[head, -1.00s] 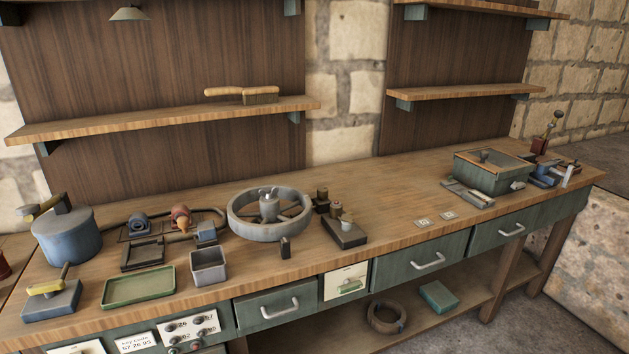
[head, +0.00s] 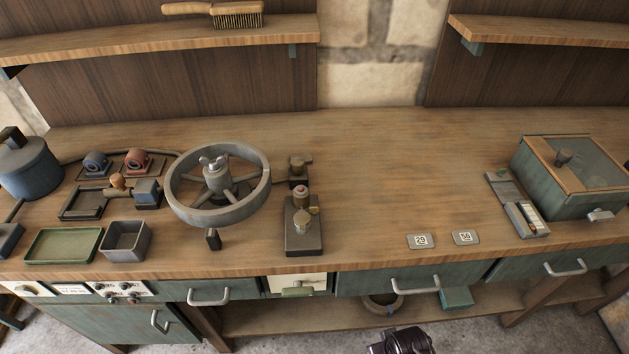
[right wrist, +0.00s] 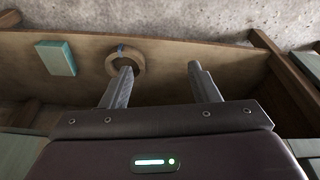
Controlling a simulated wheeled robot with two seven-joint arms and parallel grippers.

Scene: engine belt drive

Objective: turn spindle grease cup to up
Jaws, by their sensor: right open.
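The spoked grey wheel (head: 240,209) stands on the bench left of centre, with a spindle hub (head: 215,182) in its middle. A winged metal piece (head: 213,165) sits on top of the hub. Right of the wheel is a dark block (head: 304,240) carrying small brass and red-topped fittings (head: 302,221). I cannot tell for certain which of these is the spindle grease cup, or its setting. My right gripper (right wrist: 160,70) is open and empty in the right wrist view, over the lower shelf and away from the wheel. Part of my right arm shows at the bottom of the head view. My left gripper is out of view.
A green tray (head: 64,246) and a grey bin (head: 125,241) stand front left. Number tags 29 (head: 421,241) and 58 (head: 466,237) lie near the front edge. A lidded green box (head: 567,185) is at right. The bench between wheel and box is mostly clear.

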